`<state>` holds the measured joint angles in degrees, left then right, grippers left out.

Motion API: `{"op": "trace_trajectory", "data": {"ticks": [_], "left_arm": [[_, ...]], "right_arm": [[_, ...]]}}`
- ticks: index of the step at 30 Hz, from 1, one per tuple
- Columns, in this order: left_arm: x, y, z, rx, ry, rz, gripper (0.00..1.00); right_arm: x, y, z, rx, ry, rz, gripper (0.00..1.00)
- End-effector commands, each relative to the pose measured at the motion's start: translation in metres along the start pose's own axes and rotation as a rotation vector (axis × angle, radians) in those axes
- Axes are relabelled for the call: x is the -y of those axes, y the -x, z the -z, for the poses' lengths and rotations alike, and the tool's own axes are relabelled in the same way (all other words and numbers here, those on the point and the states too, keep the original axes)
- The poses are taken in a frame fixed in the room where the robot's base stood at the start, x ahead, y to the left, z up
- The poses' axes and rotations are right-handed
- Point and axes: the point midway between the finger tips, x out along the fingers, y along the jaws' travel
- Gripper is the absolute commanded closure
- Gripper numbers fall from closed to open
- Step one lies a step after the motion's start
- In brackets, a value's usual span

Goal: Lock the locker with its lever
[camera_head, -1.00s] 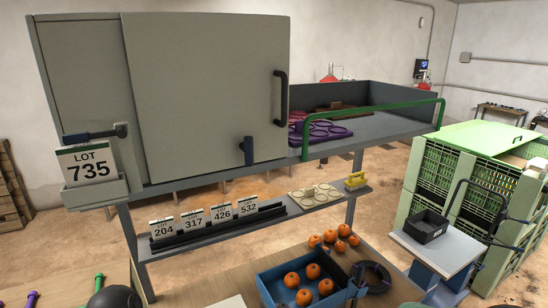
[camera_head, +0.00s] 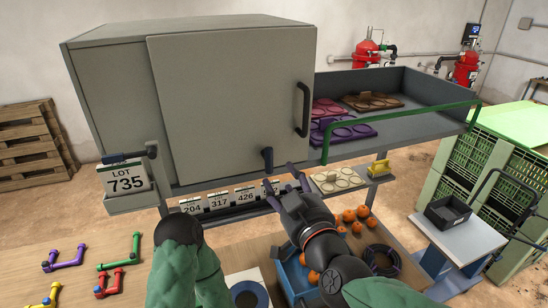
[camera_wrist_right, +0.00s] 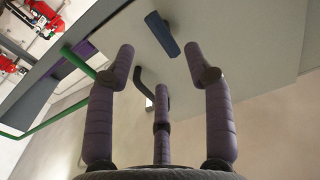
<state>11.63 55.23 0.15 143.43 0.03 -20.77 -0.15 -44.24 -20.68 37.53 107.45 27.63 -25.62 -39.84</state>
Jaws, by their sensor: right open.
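The locker (camera_head: 225,100) is a grey box on the shelf frame, its front door (camera_head: 230,120) flat against the front. A black bow handle (camera_head: 303,110) is at the door's right edge. The short dark blue lever (camera_head: 267,158) stands about upright at the door's lower edge. In the right wrist view the lever (camera_wrist_right: 162,33) shows beyond the fingertips. My right gripper (camera_head: 284,186) is open and empty, just below and right of the lever, apparently apart from it. Its fingers also show in the wrist view (camera_wrist_right: 160,62). My left gripper is not seen; only part of that arm shows.
A LOT 735 sign (camera_head: 127,180) hangs at the locker's left. A green rail (camera_head: 400,120) edges the open tray (camera_head: 440,100) to the right.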

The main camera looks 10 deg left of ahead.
Motion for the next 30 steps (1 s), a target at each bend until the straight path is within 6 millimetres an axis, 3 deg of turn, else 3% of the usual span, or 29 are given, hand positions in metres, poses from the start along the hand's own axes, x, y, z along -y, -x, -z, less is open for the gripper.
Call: {"op": "trace_trajectory", "data": {"ticks": [9,15,29,30], "left_arm": [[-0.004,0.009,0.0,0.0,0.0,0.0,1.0],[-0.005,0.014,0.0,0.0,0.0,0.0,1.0],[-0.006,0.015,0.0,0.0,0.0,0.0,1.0],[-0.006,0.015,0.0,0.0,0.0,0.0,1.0]], "right_arm": [[0.0,-0.055,0.0,0.003,-0.001,-0.001,0.48],[-0.001,-0.078,0.0,0.002,-0.001,-0.001,0.48],[-0.001,-0.087,0.0,0.001,-0.001,0.0,0.48],[-0.001,-0.087,0.0,0.001,-0.001,0.0,0.59]]}}
